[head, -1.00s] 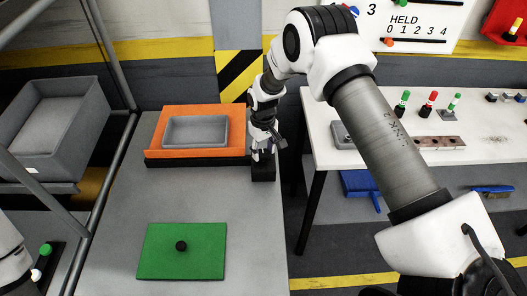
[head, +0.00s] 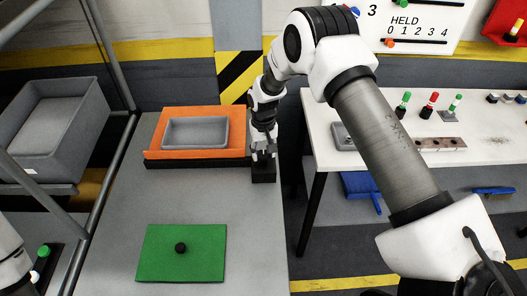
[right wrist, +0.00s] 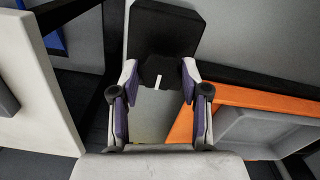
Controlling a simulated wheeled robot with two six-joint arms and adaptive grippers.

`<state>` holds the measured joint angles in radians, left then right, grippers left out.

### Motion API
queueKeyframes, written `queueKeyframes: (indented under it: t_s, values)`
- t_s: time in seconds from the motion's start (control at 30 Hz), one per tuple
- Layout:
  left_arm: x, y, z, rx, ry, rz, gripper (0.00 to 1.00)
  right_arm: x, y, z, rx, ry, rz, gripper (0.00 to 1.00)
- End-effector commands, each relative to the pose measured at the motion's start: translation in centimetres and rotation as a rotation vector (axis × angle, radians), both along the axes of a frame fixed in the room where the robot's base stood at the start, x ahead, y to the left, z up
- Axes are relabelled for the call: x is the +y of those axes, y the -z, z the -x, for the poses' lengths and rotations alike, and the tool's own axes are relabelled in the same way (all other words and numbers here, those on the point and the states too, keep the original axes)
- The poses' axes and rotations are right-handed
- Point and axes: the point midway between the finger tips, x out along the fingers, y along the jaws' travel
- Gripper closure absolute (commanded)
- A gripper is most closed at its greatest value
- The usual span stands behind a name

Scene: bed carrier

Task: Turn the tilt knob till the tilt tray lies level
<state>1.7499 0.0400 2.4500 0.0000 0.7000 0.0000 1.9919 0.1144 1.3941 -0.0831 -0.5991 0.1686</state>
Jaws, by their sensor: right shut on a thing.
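The orange tilt tray (head: 152,149) sits on a black base at the back of the grey table, with a grey bin (head: 195,131) on it. The tray's right side also shows in the right wrist view (right wrist: 243,98). I cannot tell whether it lies exactly level. The black tilt knob (right wrist: 158,70), with a white mark, is on a black block (head: 263,174) at the tray's right. My right gripper (head: 263,155) points down over the block. In the right wrist view my right gripper (right wrist: 159,80) is shut on the knob, a finger on each side. My left gripper is out of view.
A green plate (head: 205,260) with a black knob lies at the table's front. A large grey bin (head: 90,125) stands at the left behind grey rails. A white table (head: 480,155) with small parts is at the right, across a gap.

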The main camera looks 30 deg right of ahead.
Motion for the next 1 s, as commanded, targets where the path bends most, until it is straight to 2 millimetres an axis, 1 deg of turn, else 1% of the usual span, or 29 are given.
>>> queueKeyframes:
  t_s: [0.03, 0.07, 0.1, 0.13, 0.43, 0.53, 0.67, 0.8, 0.9, 1.0]
  values:
    - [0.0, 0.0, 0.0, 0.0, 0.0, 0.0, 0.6, 0.0, -0.1, -0.1, -0.002, 0.002, -0.001, 0.89]
    - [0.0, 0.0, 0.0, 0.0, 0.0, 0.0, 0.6, 0.0, -0.1, -0.1, -0.002, 0.002, -0.001, 0.51]
    - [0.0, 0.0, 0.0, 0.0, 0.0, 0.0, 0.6, 0.0, -0.1, -0.1, -0.002, 0.002, -0.001, 0.37]
    - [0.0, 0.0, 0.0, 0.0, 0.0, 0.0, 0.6, 0.0, -0.1, -0.1, -0.002, 0.001, -0.001, 0.29]
    - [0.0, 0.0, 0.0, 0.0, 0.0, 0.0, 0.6, 0.0, -0.2, -0.1, -0.002, 0.0, -0.001, 0.29]
    - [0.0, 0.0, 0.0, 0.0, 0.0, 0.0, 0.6, 0.0, -0.9, -0.1, -0.003, 0.0, 0.0, 0.29]
    - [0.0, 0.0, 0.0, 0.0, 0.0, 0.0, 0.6, 0.0, -3.4, -0.2, -0.006, -0.001, 0.0, 0.29]
    - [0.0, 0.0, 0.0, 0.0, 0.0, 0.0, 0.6, 0.0, -7.1, -0.2, -0.007, 0.0, 0.0, 0.29]
    - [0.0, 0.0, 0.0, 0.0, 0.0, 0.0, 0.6, 0.0, -9.5, -0.2, -0.006, 0.0, 0.0, 0.29]
    - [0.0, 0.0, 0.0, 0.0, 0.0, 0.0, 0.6, 0.0, -11.1, -0.2, -0.004, 0.0, 0.0, 0.29]
